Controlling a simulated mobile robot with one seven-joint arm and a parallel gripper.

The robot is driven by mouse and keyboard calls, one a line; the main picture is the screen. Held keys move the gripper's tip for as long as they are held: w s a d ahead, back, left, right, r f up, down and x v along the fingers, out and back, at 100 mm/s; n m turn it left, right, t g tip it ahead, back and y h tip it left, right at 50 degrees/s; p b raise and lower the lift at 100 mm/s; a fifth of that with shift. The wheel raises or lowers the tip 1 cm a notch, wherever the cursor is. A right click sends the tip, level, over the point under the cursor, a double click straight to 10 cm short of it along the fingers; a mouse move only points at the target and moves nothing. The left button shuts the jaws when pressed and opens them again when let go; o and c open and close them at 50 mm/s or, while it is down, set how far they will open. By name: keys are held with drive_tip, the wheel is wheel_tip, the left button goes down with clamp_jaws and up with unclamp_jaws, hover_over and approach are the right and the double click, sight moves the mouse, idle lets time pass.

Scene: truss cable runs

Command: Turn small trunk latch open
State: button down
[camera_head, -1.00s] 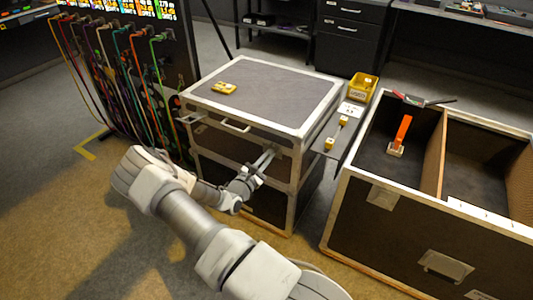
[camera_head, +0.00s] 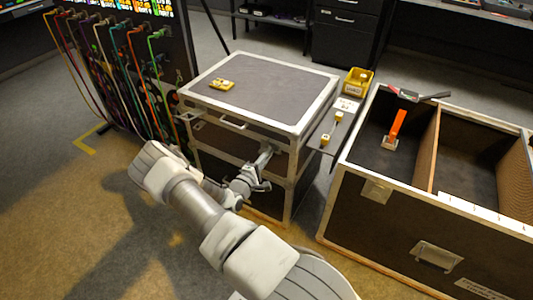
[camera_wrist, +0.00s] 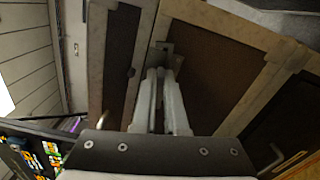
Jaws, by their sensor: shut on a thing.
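The small trunk (camera_head: 262,85) is a grey-topped case with pale metal edges, standing in the middle of the head view. My gripper (camera_head: 268,150) is at its front face, near the right corner, below the lid. In the wrist view my gripper (camera_wrist: 160,75) has its two pale fingers close together, reaching to the small metal latch (camera_wrist: 164,46) by the trunk's frame edge. The fingers are shut on the latch and hide most of it, so its exact angle cannot be told.
A large open trunk (camera_head: 375,192) with a divider stands at right, holding an orange-handled tool (camera_head: 397,128). A side shelf (camera_head: 325,130) and a yellow bin (camera_head: 358,82) are between the trunks. A cable rack (camera_head: 130,70) stands at left. A yellow device (camera_head: 222,85) lies on the small trunk.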

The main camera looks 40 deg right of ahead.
drive_tip(key=shift+a+f+m+p, duration=0.1)
drive_tip(key=shift+f+m+p, duration=0.15)
drive_tip(key=shift+m, duration=0.75)
drive_tip(key=c, duration=1)
unclamp_jaws()
drive_tip(key=shift+o, duration=0.2)
drive_tip(key=shift+r, duration=0.1)
drive_tip(key=p+v, duration=0.2)
drive_tip(key=v, duration=1.5)
drive_tip(key=shift+a, duration=0.15)
